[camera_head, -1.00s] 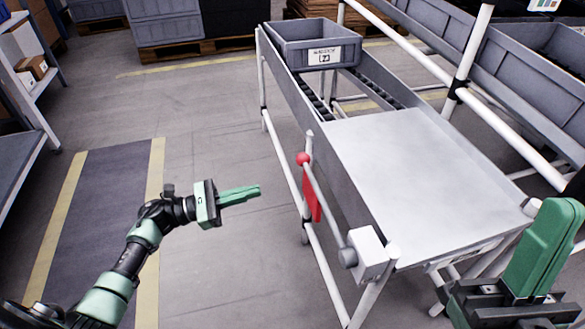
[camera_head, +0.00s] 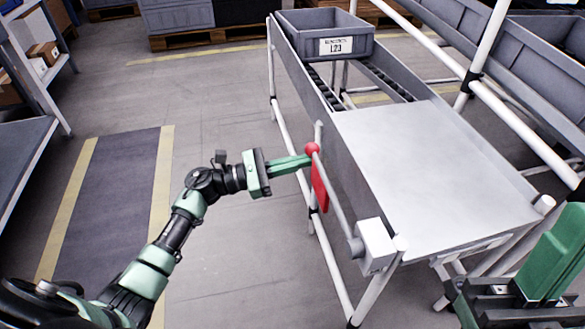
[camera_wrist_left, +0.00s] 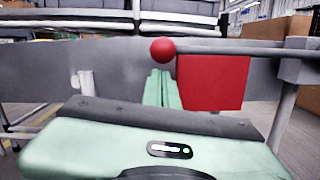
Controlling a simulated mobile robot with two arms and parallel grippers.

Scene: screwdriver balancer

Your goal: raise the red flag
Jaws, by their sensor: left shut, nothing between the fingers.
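The red flag (camera_head: 320,188) hangs from a grey rod (camera_head: 334,198) on the left side of the cart-like stand. A red ball (camera_head: 311,149) tips the rod's far end; its near end meets a white box (camera_head: 375,246). My left gripper (camera_head: 306,161) is shut and empty, its fingertips just below the ball, beside the flag's upper part. In the left wrist view the fingers (camera_wrist_left: 162,86) point forward under the ball (camera_wrist_left: 162,50), with the flag (camera_wrist_left: 212,82) just to their right. I cannot tell whether they touch. My right gripper (camera_head: 548,256) is at the lower right.
The stand has a bare grey top (camera_head: 425,165) and rollers leading to a grey crate (camera_head: 325,34). White posts and rails (camera_head: 485,55) stand to the right. A shelf (camera_head: 25,150) is at the far left. The floor (camera_head: 225,120) between is clear.

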